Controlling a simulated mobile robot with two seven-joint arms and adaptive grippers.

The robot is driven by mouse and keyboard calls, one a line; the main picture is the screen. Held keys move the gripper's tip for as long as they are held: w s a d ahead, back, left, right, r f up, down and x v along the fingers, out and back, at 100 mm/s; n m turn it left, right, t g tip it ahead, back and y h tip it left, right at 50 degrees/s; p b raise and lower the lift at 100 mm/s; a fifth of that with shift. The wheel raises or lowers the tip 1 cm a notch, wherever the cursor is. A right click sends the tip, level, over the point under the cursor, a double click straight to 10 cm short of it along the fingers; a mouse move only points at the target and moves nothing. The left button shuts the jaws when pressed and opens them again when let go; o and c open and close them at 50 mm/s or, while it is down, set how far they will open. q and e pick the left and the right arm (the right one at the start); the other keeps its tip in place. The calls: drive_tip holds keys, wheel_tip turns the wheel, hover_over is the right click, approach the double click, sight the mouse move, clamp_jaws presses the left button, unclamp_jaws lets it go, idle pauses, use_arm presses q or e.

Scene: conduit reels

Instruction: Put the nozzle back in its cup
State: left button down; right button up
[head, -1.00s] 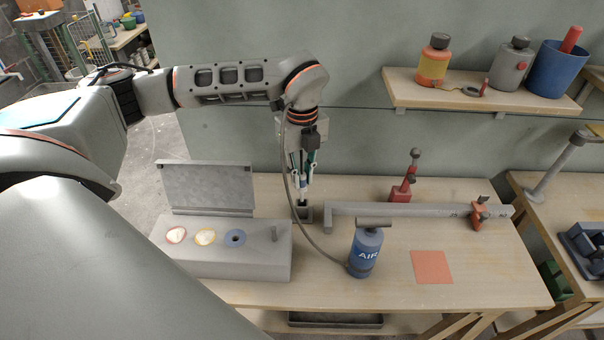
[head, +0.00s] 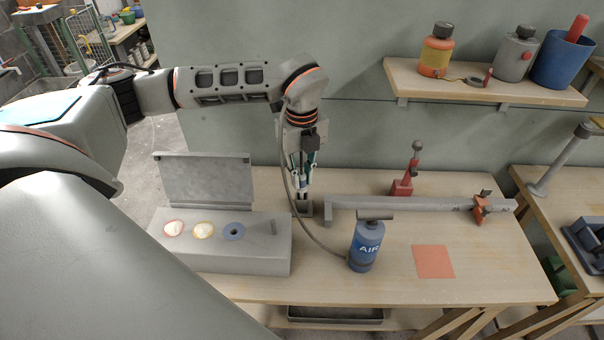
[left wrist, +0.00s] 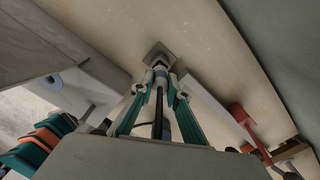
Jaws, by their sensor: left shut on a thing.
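My left gripper (head: 303,182) is shut on the nozzle (head: 303,192), a slim light piece pointing down. It stands upright over the cup (head: 304,210), a small square grey holder on the bench behind the blue AIR canister. In the left wrist view the gripper's green fingers (left wrist: 161,88) close around the nozzle (left wrist: 160,70), whose far end meets the cup (left wrist: 158,54). The nozzle's tip is at the cup's mouth; how deep it sits inside is hidden. A grey hose (head: 287,185) runs from the arm down to the canister. My right gripper is not in view.
The AIR canister (head: 367,246) stands in front and right of the cup. A grey box (head: 262,255) with round ports and a raised lid (head: 205,182) is left. A grey bar (head: 400,208) lies right, near a red stand (head: 402,188). An orange square (head: 433,261) lies flat.

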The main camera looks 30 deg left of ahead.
use_arm(q)
drive_tip(key=shift+f+b, duration=0.5)
drive_tip(key=shift+f, duration=0.65)
drive_tip(key=c, duration=1.9)
unclamp_jaws()
drive_tip(key=shift+r, duration=0.1)
wheel_tip(320, 180, up, 11)
drive_tip(key=shift+f, duration=0.2)
drive_tip(key=shift+r, duration=0.65)
